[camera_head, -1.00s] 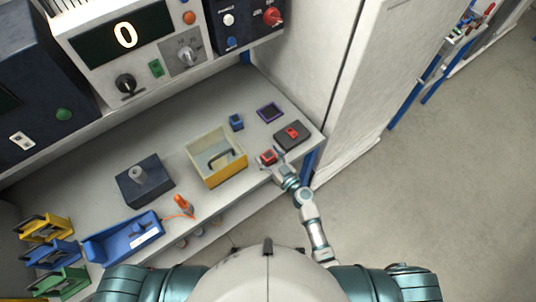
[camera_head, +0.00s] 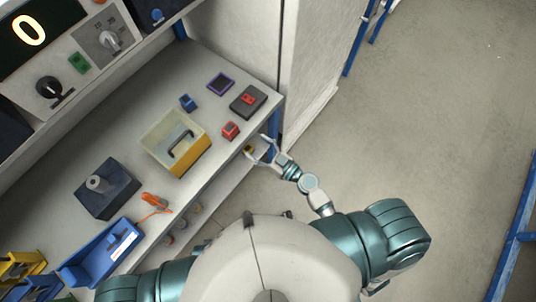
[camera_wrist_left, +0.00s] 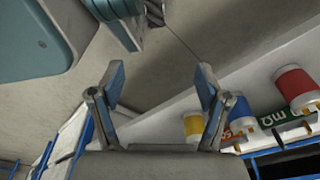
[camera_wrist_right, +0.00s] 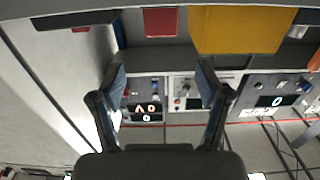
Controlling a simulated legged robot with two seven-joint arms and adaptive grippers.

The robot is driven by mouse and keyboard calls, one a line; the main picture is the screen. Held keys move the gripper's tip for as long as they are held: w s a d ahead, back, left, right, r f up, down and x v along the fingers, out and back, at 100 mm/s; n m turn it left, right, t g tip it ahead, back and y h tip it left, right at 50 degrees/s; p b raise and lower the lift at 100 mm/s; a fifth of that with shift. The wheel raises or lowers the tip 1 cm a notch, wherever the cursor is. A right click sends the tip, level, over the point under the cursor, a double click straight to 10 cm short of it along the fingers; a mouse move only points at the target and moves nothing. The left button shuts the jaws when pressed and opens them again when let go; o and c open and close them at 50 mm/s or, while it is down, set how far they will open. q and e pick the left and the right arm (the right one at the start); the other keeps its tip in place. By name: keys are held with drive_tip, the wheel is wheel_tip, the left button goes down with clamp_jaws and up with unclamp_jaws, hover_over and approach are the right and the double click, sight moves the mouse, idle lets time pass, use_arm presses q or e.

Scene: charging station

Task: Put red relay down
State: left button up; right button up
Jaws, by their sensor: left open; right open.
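The red relay (camera_head: 230,131) stands on the grey bench near its front right edge, apart from any gripper. It shows as a red block at the top of the right wrist view (camera_wrist_right: 160,21). My right gripper (camera_head: 263,149) is open and empty, just off the bench edge to the lower right of the relay. Its two spread fingers frame only the background in the right wrist view (camera_wrist_right: 160,82). My left gripper is open and empty in the left wrist view (camera_wrist_left: 162,76). It does not show in the head view.
A dark block with a red part (camera_head: 248,101), a purple-rimmed square (camera_head: 220,84) and a small blue block (camera_head: 187,102) lie behind the relay. A yellow-fronted bin (camera_head: 188,158) stands to its left.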

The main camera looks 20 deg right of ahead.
use_arm(q)
drive_tip(key=shift+w+d+r+b, duration=0.15)
drive_tip(key=shift+w+r+b, duration=0.25)
drive_tip(key=shift+w+r, duration=0.65)
drive_tip(key=shift+w+d+r+b, duration=0.1)
drive_tip(key=shift+w+r+b, duration=0.3)
drive_tip(key=shift+w+r, duration=0.55)
use_arm(e)
drive_tip(key=shift+v, duration=2.2)
